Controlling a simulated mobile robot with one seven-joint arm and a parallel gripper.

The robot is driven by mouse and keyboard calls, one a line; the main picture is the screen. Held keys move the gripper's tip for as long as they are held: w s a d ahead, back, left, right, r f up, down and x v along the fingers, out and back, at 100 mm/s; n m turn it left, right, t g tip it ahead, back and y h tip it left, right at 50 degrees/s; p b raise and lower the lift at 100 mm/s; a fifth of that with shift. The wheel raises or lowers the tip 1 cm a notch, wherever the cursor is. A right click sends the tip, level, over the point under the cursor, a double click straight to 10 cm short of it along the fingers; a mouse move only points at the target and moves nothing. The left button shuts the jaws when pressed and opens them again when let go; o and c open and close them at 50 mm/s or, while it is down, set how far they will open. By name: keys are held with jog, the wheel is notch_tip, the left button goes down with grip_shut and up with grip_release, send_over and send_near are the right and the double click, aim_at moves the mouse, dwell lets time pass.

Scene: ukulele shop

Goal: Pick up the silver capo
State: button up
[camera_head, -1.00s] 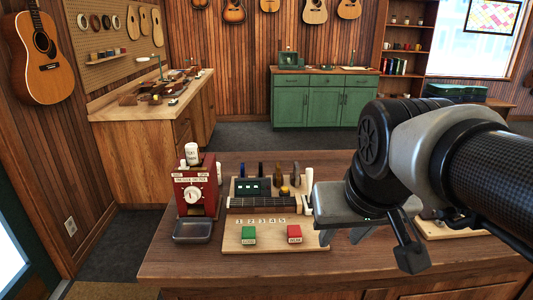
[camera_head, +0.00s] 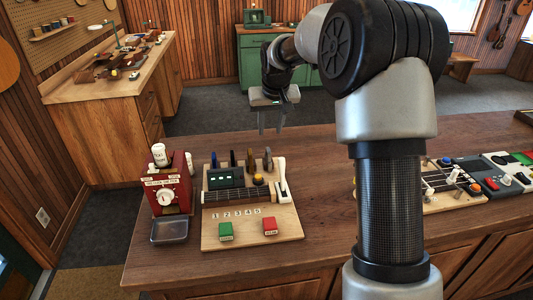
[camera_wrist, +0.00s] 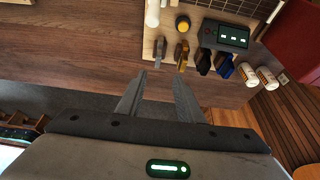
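Several capos stand in a row at the back of a wooden board (camera_head: 283,232). The capo at the row's right end in the head view (camera_head: 267,158) looks greyish and is probably the silver one. It also shows at the row's left end in the wrist view (camera_wrist: 159,50). A gold capo (camera_wrist: 182,54), a black capo (camera_wrist: 204,62) and a blue capo (camera_wrist: 224,66) stand beside it. My gripper (camera_head: 271,132) is open and empty, beyond the row and above it. In the wrist view its fingertips (camera_wrist: 159,76) are apart, with the greyish capo just ahead of them.
Next to the greyish capo are a yellow knob (camera_head: 257,180) and a white lever (camera_head: 283,182). A red machine (camera_head: 166,190) stands left of the board. A second board with controls (camera_head: 440,203) lies at the right. Bare tabletop (camera_head: 318,190) lies between the boards.

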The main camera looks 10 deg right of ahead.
aim_at(268, 150)
jog(key=x, duration=0.9)
jog(key=shift+f+p, duration=0.2)
jog(key=shift+p, duration=0.2)
jog(key=shift+d+p+x, duration=0.2)
jog(key=shift+p+x, duration=0.3)
jog(key=shift+x, duration=2.25)
grip_shut()
